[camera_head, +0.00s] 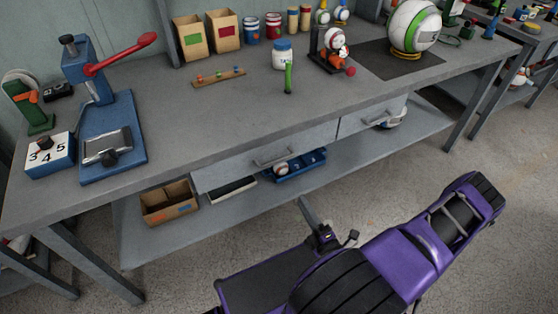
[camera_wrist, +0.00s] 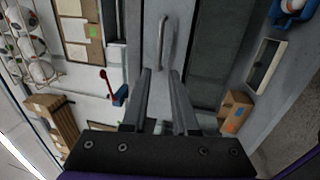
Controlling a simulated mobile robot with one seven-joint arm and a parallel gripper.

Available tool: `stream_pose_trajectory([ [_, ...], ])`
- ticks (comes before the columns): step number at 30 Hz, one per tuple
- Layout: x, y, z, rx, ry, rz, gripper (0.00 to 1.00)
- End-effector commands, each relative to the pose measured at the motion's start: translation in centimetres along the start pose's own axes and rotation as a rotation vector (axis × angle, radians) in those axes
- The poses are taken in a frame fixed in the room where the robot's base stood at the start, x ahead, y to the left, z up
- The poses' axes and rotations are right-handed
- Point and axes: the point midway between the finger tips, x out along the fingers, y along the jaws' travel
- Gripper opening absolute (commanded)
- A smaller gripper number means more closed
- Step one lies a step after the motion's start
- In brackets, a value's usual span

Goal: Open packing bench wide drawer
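The packing bench (camera_head: 180,125) has a wide drawer (camera_head: 235,168) under its top, with a grey bar handle (camera_head: 273,156). The drawer front looks closed. In the wrist view the handle (camera_wrist: 163,42) stands upright in the picture, ahead of my gripper (camera_wrist: 161,72). The two fingers are apart and empty, one to each side of the handle's line. The fingers look short of the bar, but the exact distance is hard to tell. In the head view my gripper (camera_head: 304,203) is in front of and below the wide drawer; its fingers overlap there.
A narrower drawer (camera_head: 360,120) sits to the right. The lower shelf (camera_head: 150,240) holds a cardboard box (camera_head: 168,202) and a blue tray (camera_head: 300,166) with a ball. A blue press (camera_head: 97,115) stands on the bench top. The floor in front is clear.

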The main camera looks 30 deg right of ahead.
Motion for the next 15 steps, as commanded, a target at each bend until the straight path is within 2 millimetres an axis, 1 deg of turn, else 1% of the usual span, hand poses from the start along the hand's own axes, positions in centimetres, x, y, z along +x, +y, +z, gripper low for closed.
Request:
stream_pose_trajectory([
  [5,2.6,0.0,-0.1,-0.003,0.006,0.001,0.27],
  [15,10.0,0.0,-0.2,-0.005,0.008,0.002,0.27],
])
